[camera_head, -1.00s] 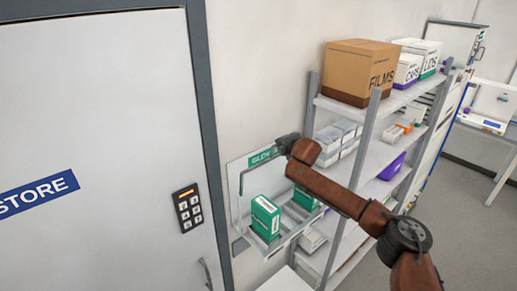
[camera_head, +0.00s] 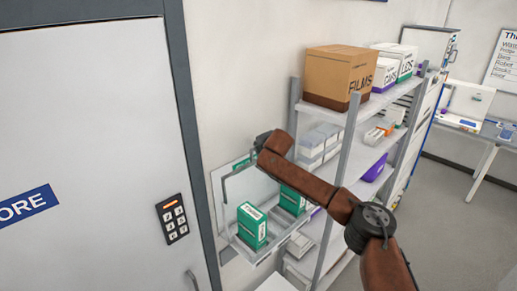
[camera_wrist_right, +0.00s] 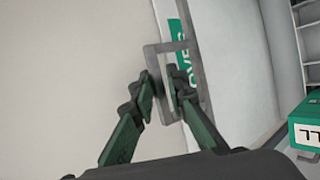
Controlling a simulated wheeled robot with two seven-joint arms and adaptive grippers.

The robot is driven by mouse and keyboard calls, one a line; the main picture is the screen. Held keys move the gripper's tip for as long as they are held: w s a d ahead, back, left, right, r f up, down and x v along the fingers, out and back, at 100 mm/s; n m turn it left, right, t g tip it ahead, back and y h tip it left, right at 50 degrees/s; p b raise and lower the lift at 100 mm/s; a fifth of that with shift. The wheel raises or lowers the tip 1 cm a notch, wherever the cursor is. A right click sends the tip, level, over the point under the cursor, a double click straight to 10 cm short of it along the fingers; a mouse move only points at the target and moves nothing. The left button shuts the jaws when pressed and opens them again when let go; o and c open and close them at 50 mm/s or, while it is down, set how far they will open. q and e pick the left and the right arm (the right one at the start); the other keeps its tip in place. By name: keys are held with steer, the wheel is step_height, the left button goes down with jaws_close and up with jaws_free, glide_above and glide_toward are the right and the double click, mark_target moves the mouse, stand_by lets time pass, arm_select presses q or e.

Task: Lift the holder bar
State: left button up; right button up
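The holder bar (camera_head: 223,190) is a thin grey frame at the front of the wall-mounted glove holder, beside the door. It also shows as a grey rectangle in the right wrist view (camera_wrist_right: 168,46). My right arm comes in from the right in the head view, with its wrist over the bar's upper right end and hiding the fingers. In the right wrist view, my right gripper (camera_wrist_right: 160,82) has its dark green fingers apart, one on each side of the frame's near side. Whether they touch it I cannot tell. My left gripper is not in view.
Green boxes (camera_head: 252,227) stand in the holder's tray below the bar. A grey door with a keypad (camera_head: 172,219) is to the left. A shelf rack with a FILMS box (camera_head: 335,75) stands close on the right. Open floor lies farther right.

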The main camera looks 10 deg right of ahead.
steer(key=shift+o, duration=1.1)
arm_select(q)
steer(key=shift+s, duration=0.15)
arm_select(e)
steer(key=v, duration=1.2)
